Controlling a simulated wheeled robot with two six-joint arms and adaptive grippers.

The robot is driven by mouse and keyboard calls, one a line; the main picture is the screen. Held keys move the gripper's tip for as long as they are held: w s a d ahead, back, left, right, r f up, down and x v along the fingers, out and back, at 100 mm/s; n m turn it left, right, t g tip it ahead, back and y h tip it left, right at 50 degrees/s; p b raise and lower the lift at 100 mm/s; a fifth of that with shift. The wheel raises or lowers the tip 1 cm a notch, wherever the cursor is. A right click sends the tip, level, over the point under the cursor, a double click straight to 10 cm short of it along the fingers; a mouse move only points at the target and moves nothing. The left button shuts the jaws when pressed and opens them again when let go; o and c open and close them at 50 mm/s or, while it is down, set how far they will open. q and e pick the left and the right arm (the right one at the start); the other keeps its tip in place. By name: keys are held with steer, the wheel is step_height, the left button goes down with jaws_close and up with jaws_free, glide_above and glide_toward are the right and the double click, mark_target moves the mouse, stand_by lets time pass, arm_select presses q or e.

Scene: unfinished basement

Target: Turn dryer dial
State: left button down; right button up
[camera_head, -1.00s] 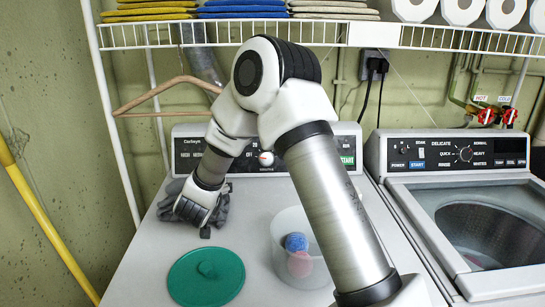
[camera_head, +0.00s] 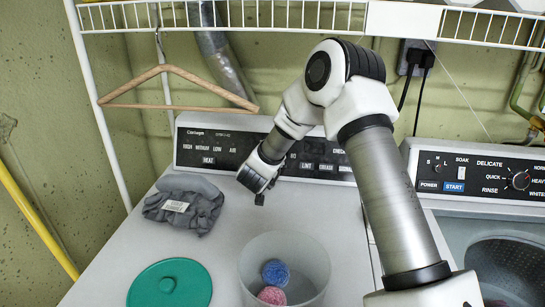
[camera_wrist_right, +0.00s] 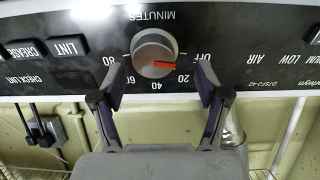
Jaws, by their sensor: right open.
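The dryer dial (camera_wrist_right: 155,52) is a round silver knob with a red pointer on the dryer's black control panel (camera_head: 215,145). In the wrist view, the panel lettering is upside down and the pointer aims right, between "20" and "Off". My right gripper (camera_wrist_right: 158,82) is open, with its two fingers spread just short of the dial, one toward each side. I cannot tell whether they touch it. In the head view, my right gripper (camera_head: 258,186) is in front of the panel, and the arm hides the dial. My left gripper is not in view.
A washer (camera_head: 480,180) stands at right. A wooden hanger (camera_head: 180,72) hangs from the wire shelf (camera_head: 280,18).

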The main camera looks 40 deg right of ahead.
steer(key=d, duration=0.1)
steer(key=f, duration=0.1)
steer(key=w+d, duration=0.1)
steer(key=shift+d+f, duration=0.25)
steer(key=shift+d, duration=0.1)
steer(key=shift+s+a+r, duration=0.15)
steer(key=shift+a+r, duration=0.05)
steer(key=shift+r, duration=0.05)
steer(key=shift+a+r, duration=0.1)
steer(key=shift+a, duration=0.1)
steer(key=shift+c, duration=1.4)
steer(key=c, duration=0.6)
steer(key=shift+c, duration=1.4)
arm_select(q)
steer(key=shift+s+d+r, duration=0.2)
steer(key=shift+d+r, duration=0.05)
